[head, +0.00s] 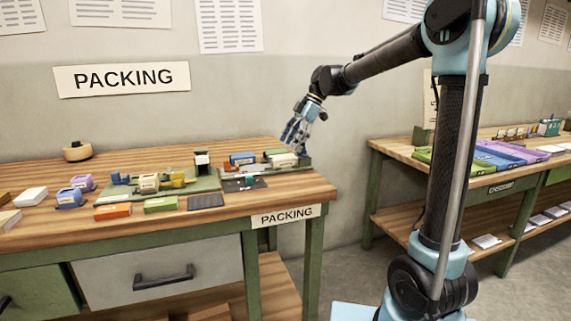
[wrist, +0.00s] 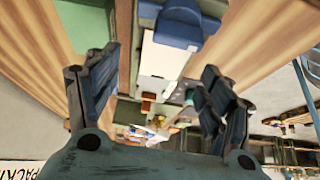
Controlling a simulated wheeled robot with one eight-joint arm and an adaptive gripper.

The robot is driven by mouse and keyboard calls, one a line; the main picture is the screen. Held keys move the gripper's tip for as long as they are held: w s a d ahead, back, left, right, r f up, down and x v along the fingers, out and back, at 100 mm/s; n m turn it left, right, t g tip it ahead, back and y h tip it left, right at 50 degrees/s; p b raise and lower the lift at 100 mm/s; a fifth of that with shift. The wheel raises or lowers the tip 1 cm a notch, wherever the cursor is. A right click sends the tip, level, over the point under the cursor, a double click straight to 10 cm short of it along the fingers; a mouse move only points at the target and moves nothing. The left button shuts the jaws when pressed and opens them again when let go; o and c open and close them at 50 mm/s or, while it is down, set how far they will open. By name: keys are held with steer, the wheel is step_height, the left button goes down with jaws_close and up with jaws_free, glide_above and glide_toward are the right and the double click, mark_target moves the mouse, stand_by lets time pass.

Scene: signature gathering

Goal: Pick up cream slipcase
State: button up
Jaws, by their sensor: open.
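A pale cream block that looks like the cream slipcase (head: 284,160) lies on the right part of the packing table, among small coloured items. My gripper (head: 295,141) hangs just above and beside it, pointing down. In the wrist view my gripper (wrist: 158,62) has its two fingers well apart, with nothing held. A pale cream surface (wrist: 162,57) shows between the fingers, next to a blue object (wrist: 178,27); I cannot tell for sure that this is the same slipcase. Whether a finger touches it is not clear.
A green tray or mat (head: 205,183) with a cream and yellow item stands left of my gripper. A blue item (head: 242,159) and a dark pad (head: 245,185) lie close by. A second table (head: 400,150) stands to the right.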

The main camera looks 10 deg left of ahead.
mark_target(284, 157)
steer(key=shift+s+x, duration=0.2)
steer(key=shift+x, duration=2.4)
steer(key=shift+d, duration=0.15)
steer(key=c, duration=1.1)
